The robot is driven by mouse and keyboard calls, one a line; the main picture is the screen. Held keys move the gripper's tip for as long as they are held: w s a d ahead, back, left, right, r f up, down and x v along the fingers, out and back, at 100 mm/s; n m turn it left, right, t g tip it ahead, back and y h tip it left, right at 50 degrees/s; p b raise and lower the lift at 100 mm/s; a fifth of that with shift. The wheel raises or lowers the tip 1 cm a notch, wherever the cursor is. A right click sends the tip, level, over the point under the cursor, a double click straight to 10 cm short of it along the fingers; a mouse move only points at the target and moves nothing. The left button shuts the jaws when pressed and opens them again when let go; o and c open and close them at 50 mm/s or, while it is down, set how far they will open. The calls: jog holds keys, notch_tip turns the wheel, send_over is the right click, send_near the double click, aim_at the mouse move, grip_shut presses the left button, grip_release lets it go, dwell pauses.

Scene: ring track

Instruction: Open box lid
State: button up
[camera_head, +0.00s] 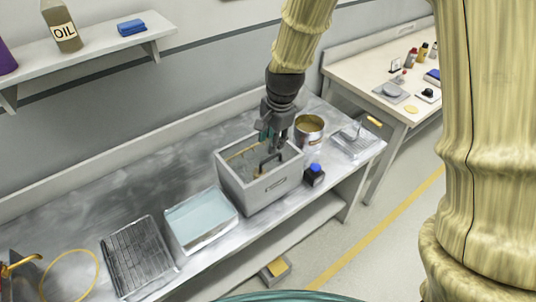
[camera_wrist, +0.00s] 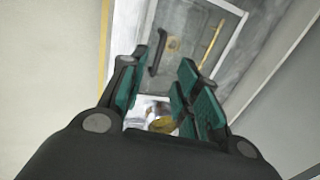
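A grey box (camera_head: 263,193) stands on the metal bench, with a grey lid (camera_head: 240,167) set inside its rim. A dark bar handle (camera_head: 269,163) stands up from the lid; it also shows in the wrist view (camera_wrist: 160,52). My gripper (camera_head: 273,144) points down over the box's back part. In the wrist view my gripper (camera_wrist: 163,62) is open, its teal-padded fingers apart with nothing held. The handle appears beyond the fingertips there, near the left finger. I cannot tell the exact height of the fingertips above the lid.
A round tin (camera_head: 309,130) and a blue-capped bottle (camera_head: 314,175) stand close to the box's right side. A tray of pale blue liquid (camera_head: 201,218) and a wire rack (camera_head: 138,256) lie to its left. A shelf (camera_head: 90,55) hangs on the wall.

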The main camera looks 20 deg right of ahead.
aim_at(268, 159)
jog(key=shift+w+a+f+p, duration=0.1)
jog(key=shift+w+f+p, duration=0.2)
jog(key=shift+f, duration=1.15)
jog(key=shift+w+a+f+p, duration=0.15)
jog(key=shift+f+p, duration=0.25)
jog(key=shift+f, duration=1)
jog(key=shift+w+a+f+p, duration=0.1)
jog(key=shift+w+f+p, duration=0.25)
jog(key=shift+f, duration=1.1)
grip_shut()
